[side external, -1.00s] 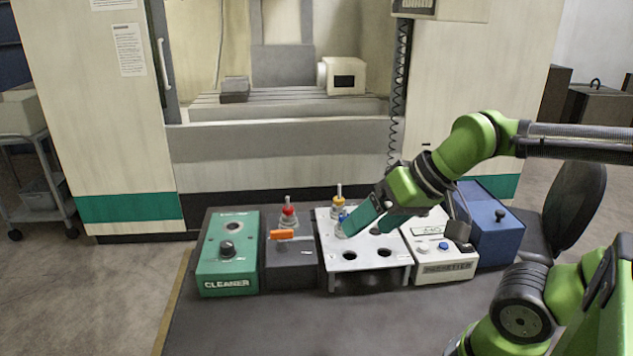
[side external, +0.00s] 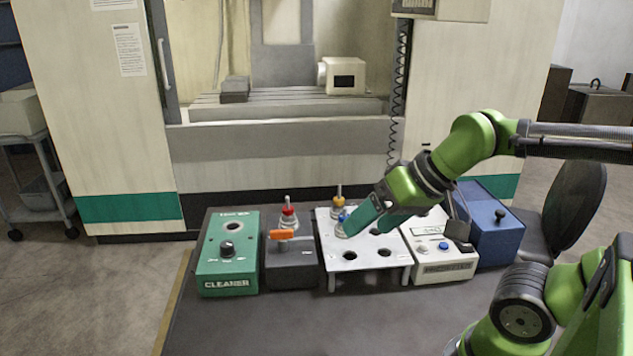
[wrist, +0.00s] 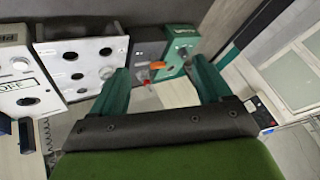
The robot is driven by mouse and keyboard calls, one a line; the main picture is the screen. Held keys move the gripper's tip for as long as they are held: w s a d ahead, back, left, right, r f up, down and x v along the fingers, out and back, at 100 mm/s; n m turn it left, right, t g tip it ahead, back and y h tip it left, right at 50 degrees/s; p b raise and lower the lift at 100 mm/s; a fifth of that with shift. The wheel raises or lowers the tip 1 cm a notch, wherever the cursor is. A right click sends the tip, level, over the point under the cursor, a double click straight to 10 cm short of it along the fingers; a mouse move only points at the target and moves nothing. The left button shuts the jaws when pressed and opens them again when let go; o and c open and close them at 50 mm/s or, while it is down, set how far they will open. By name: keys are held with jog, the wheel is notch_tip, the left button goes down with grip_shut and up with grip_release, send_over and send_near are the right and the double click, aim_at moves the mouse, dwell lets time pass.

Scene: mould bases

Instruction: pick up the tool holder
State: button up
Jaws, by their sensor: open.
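Three tool holders show in the side view. One with a blue top (side external: 342,218) stands upright in the white rack (side external: 349,280). One with a yellow-orange collar (side external: 338,202) stands in the rack behind it. One with a red collar (side external: 289,216) stands behind the dark box with the orange lever. My gripper (side external: 367,229) is open and tilted over the rack, its left finger beside the blue-topped holder and partly covering it. I cannot tell whether they touch. In the wrist view, my open gripper (wrist: 160,75) shows nothing between its fingertips; the red-collared holder (wrist: 146,80) lies beyond.
The green cleaner box (side external: 228,264) and the dark box (side external: 291,268) stand left of the rack. A white preset unit (side external: 446,268) and a blue box (side external: 488,232) stand to its right. Several rack holes are empty. The front of the table (side external: 270,325) is clear.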

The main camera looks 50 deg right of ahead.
jog(key=n+g+h, duration=0.2)
jog(key=n+g, duration=0.1)
jog(key=g, duration=0.4)
send_over(288, 208)
jog(key=shift+w+d+f, duration=0.1)
jog(key=shift+d+f, duration=0.05)
jog(key=shift+f, duration=0.5)
jog(key=shift+w+d+f, duration=0.1)
jog(key=shift+f, duration=0.5)
jog(key=shift+n, duration=0.8)
jog(key=f, duration=0.8)
jog(key=shift+w+a+f, duration=0.15)
jog(key=shift+a+f, duration=0.1)
jog(key=shift+a, duration=0.05)
jog(key=f, duration=0.5)
jog(key=shift+s+d+f, duration=0.15)
jog(key=shift+s+d, duration=0.05)
grip_shut()
